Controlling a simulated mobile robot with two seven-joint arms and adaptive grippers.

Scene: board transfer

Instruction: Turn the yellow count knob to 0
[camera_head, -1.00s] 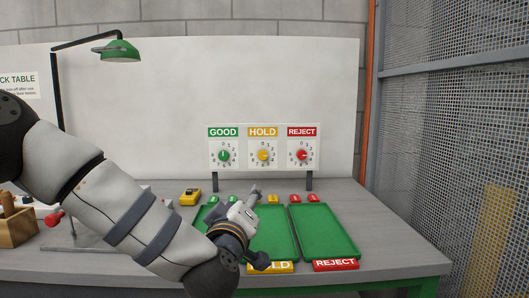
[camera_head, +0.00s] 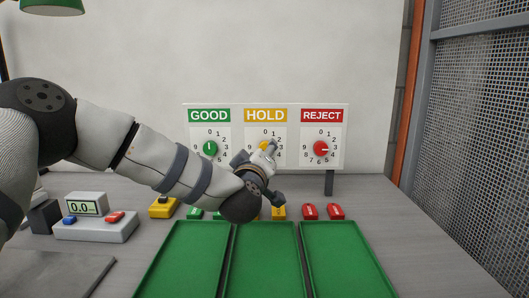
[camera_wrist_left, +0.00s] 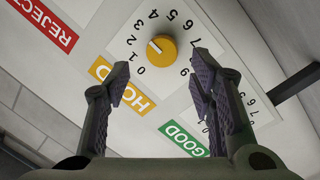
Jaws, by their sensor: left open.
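The yellow count knob (camera_wrist_left: 163,48) sits on the HOLD dial of the white panel (camera_head: 338,132). In the left wrist view its pale pointer mark faces the low digits, around 1 and 2, not 0. My left gripper (camera_wrist_left: 161,80) is open, its two dark fingers spread to either side below the knob, which shows beyond the gap between the tips. It looks apart from the knob. In the head view the left gripper (camera_head: 266,152) covers part of the HOLD dial and most of the yellow knob (camera_head: 263,146). My right gripper is not in view.
The green GOOD knob (camera_head: 210,148) and red REJECT knob (camera_head: 320,148) flank the HOLD dial. Green trays (camera_head: 350,260) lie in front, with several colored blocks behind them. A scale (camera_head: 95,228) stands at left, and a wire mesh wall (camera_head: 480,150) at right.

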